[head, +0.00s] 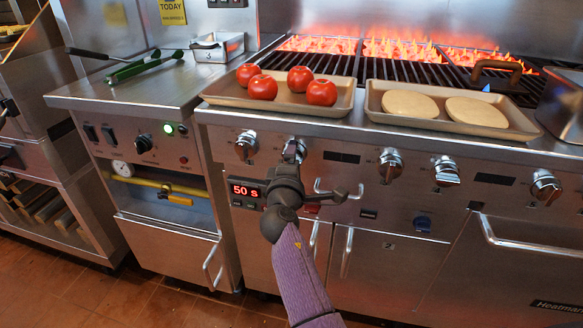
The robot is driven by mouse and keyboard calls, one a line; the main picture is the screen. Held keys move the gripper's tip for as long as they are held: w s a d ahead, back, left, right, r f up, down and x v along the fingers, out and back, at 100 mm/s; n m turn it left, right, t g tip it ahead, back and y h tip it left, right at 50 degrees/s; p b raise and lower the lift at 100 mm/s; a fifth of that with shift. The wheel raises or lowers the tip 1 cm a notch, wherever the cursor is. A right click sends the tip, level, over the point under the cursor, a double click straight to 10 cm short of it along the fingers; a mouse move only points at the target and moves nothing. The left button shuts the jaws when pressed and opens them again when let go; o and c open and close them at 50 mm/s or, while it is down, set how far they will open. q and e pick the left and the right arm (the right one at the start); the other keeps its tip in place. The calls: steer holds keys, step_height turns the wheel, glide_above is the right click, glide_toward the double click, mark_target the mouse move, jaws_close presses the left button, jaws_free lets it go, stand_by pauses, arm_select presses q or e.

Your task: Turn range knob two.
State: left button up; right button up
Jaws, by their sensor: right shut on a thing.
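A row of silver range knobs runs along the front panel of the grill. The second range knob from the left (294,146) is partly hidden behind my right gripper (291,160). My right gripper is shut on this knob, with its dark body below and in front of it. The first knob (246,145) is just to the left. Two more knobs (390,163) (446,171) and a far-right knob (545,185) stand free. My left gripper is not in view.
A tray of tomatoes (340,105) and a tray of round patties (520,128) sit above the panel. Flames (400,50) burn behind the grate. A red timer display (246,191) reads "50 s" below the knobs. Door handles (347,252) stick out lower down.

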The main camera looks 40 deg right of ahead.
steer(key=shift+f+m+b, duration=0.25)
steer(key=shift+m+b, duration=0.5)
steer(key=shift+m, duration=0.25)
steer(key=shift+m+b, duration=0.3)
steer(key=shift+m, duration=0.1)
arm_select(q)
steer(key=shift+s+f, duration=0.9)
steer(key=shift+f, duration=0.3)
arm_select(e)
steer(key=shift+r, duration=0.15)
